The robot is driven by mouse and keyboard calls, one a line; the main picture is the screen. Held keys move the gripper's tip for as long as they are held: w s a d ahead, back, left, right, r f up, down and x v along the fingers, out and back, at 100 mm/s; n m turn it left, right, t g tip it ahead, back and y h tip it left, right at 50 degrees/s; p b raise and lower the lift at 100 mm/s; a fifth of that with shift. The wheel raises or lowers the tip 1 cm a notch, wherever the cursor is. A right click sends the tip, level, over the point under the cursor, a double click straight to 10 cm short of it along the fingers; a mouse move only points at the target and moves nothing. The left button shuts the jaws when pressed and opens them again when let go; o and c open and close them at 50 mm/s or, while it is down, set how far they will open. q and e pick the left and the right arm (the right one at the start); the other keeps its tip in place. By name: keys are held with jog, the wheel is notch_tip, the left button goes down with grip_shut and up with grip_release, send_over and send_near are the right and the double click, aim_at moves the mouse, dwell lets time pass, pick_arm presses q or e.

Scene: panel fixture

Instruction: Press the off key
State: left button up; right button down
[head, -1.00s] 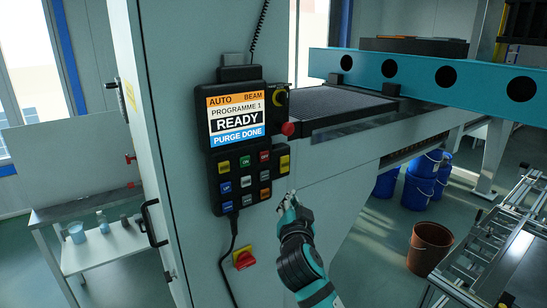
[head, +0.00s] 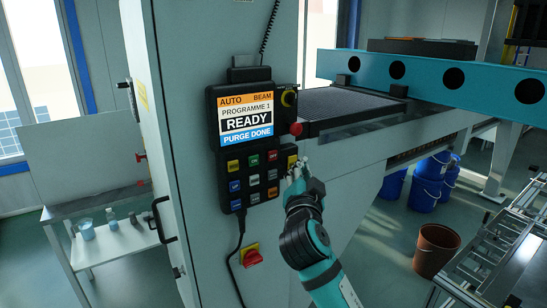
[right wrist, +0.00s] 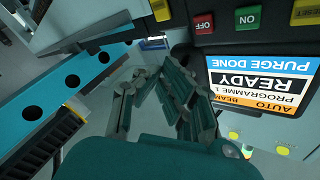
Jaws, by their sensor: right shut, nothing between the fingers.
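The off key, red and labelled OFF (right wrist: 204,25), is on the black control panel (head: 212,125). My right gripper (head: 294,172) is shut and empty. In the head view its fingertips appear just right of and below the off key, overlapping the lower part of a yellow key (head: 292,155). In the right wrist view the off key lies above and right of the fingers and looks uncovered. My left gripper is out of view.
The panel screen (head: 246,122) reads READY and PURGE DONE. A red knob (head: 296,129) sticks out at the panel's right edge. A red rotary switch (head: 251,255) is below. A teal beam (head: 430,78) and dark bed (head: 350,104) extend to the right.

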aim_at(273, 156)
jog(key=shift+w+a+b, duration=0.45)
jog(key=shift+w+a, duration=0.3)
jog(key=shift+w, duration=0.3)
jog(key=shift+w+a+b, duration=0.45)
jog(key=shift+w+a, duration=0.25)
jog(key=shift+w, duration=0.3)
jog(key=shift+w+a+b, duration=0.45)
jog(key=shift+w+a, duration=0.3)
jog(key=shift+w, duration=0.3)
jog(key=shift+f, duration=0.1)
jog(key=shift+w+a+b, duration=0.25)
jog(key=shift+w+b, duration=0.05)
jog(key=shift+b, duration=0.3)
